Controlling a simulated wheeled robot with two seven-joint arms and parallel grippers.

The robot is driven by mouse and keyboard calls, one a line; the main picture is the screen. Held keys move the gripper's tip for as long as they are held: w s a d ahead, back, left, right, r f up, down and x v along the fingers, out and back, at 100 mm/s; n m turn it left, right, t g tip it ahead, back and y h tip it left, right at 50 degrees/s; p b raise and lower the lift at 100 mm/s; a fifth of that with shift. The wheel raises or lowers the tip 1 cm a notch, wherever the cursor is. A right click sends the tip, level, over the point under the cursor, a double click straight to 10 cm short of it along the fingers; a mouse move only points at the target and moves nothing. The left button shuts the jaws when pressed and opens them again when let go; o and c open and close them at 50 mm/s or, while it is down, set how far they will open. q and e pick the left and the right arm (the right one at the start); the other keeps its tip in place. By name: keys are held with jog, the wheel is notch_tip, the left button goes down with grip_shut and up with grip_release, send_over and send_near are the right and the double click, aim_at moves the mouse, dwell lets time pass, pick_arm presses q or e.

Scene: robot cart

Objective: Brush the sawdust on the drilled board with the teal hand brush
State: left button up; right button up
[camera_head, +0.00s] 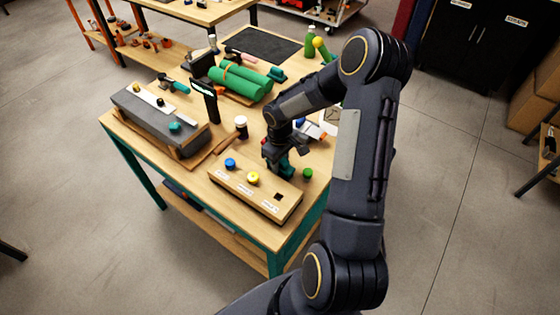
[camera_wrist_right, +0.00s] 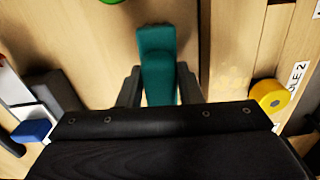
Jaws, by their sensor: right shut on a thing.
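The teal hand brush (camera_wrist_right: 157,65) is held between the two fingers of my right gripper (camera_wrist_right: 158,88) in the wrist view. In the head view my right gripper (camera_head: 282,160) is pointed down at the back right edge of the drilled board (camera_head: 230,185), with a little teal showing below it. The board is a pale wooden block with a blue plug (camera_head: 230,162), a yellow plug (camera_head: 253,178) and a dark square hole (camera_head: 278,196). Faint yellowish specks, perhaps sawdust (camera_wrist_right: 235,80), show on the wood beside the brush. I cannot tell whether the bristles touch the wood. My left gripper is not in view.
A green plug (camera_head: 308,173) lies on the workbench (camera_head: 222,230) right of the board. A white-capped jar (camera_head: 240,125) stands behind it, and a grey case (camera_head: 150,120) is at the left. Green rolls (camera_head: 240,82) lie farther back. My right arm covers the bench's right side.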

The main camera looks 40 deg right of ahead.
jog(key=shift+r, duration=0.1)
